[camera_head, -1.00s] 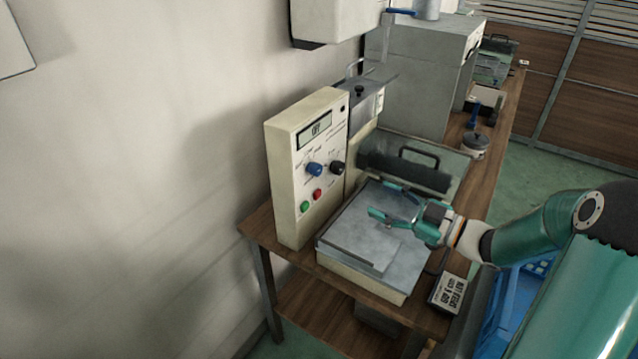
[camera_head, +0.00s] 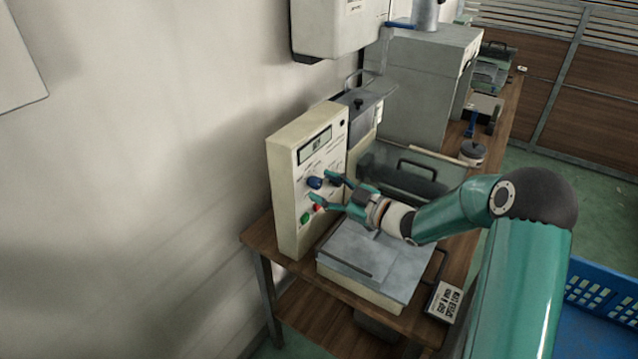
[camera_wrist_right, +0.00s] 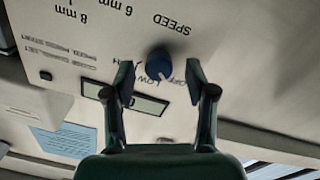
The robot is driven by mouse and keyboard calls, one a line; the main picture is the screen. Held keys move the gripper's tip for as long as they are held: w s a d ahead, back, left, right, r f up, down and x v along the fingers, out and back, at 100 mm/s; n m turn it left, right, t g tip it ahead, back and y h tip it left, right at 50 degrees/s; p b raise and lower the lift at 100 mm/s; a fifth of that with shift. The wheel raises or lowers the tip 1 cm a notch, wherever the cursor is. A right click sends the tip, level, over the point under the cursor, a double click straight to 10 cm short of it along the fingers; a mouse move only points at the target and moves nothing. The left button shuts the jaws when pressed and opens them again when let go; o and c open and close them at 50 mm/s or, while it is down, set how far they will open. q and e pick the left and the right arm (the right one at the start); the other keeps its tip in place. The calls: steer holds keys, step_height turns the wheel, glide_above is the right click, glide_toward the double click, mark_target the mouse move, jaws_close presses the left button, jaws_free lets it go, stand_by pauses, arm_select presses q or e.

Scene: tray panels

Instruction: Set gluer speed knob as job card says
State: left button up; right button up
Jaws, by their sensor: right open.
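The gluer's cream control panel (camera_head: 292,170) stands upright on the bench against the wall. Its blue speed knob (camera_head: 315,182) also shows in the right wrist view (camera_wrist_right: 158,66), under upside-down "SPEED" lettering with "OFF" and "LOW" near it. My right gripper (camera_head: 324,189) is open in front of the panel. In the wrist view its fingers (camera_wrist_right: 159,77) stand either side of the knob, with gaps showing. A small dark-framed card (camera_head: 444,301), probably the job card, lies at the bench's front right; its lettering is too small to read surely. My left gripper is not in view.
A small display (camera_head: 315,145) sits above the knob. A red button (camera_head: 319,207) and a green button (camera_head: 305,217) are below it. The gluer's grey plate (camera_head: 365,262) lies beneath my right arm. A blue crate (camera_head: 600,285) stands at the right.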

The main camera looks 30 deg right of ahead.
steer(key=shift+w+a, duration=0.25)
steer(key=shift+w, duration=0.3)
